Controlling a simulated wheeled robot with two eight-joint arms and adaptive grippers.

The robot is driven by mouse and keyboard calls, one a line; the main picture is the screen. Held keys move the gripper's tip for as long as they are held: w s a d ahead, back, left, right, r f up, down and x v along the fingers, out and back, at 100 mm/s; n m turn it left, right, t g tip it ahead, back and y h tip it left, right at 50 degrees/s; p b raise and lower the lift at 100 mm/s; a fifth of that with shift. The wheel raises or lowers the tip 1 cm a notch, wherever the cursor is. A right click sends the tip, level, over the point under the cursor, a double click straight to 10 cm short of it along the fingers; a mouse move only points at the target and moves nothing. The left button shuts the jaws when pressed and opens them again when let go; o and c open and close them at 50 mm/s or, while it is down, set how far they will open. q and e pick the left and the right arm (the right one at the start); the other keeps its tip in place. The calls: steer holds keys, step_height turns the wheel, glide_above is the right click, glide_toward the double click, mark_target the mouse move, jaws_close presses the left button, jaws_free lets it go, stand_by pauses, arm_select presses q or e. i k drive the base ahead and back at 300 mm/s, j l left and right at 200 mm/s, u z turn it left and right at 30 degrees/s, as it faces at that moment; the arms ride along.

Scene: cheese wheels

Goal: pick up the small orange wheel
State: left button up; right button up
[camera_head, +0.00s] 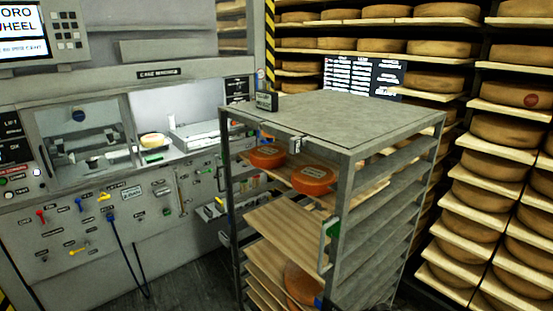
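Two orange wheels rest on an upper wooden shelf inside a grey metal rack. The left orange wheel (267,157) looks smaller and has a dark mark on its side. The right orange wheel (314,179) looks larger, sits nearer the rack's right post and has a pale label on top. Another, browner orange wheel (301,283) lies low in the rack, partly hidden by the frame edge. Neither of my grippers shows in this view.
The grey rack (350,118) has a solid top, upright posts and a pulled-out wooden board (290,232) below the wheels. A grey machine with a pale wheel (152,140) stands left. Shelves of brown wheels (480,190) line the right and back. Dark floor (190,280) is clear between machine and rack.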

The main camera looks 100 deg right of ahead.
mark_target(264, 157)
steer(key=z, duration=3.35)
steer(key=k+u, duration=0.1)
steer(key=u, duration=4.7)
steer(key=z, duration=4.8)
